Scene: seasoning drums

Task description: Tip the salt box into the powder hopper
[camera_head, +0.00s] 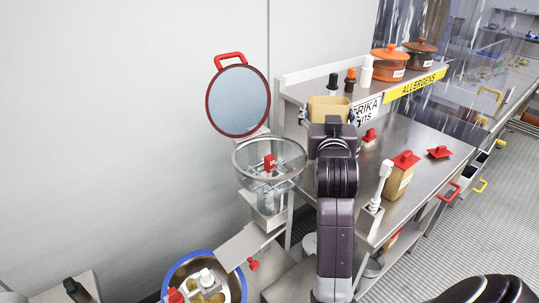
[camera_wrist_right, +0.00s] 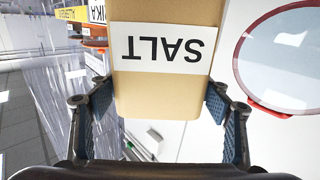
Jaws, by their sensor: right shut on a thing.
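The salt box (camera_head: 322,108) is tan and is held above the steel bench, right of the hopper. In the right wrist view, the salt box (camera_wrist_right: 165,25) fills the middle, with its white SALT label upside down. My right gripper (camera_head: 331,118) is shut on the box, with a pad on each side in the right wrist view (camera_wrist_right: 160,100). The powder hopper (camera_head: 285,165) is a clear bowl with a grey rim, left of the box and lower. A red part shows inside it. Its round red-rimmed lid (camera_head: 238,100) stands raised. My left gripper is out of view.
A box with a red top (camera_head: 398,180) and a white-handled tool (camera_head: 382,182) stand on the bench (camera_head: 425,138) to the right. Bottles and orange pots (camera_head: 390,66) are on the shelf behind. A blue-rimmed drum (camera_head: 178,266) sits below left.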

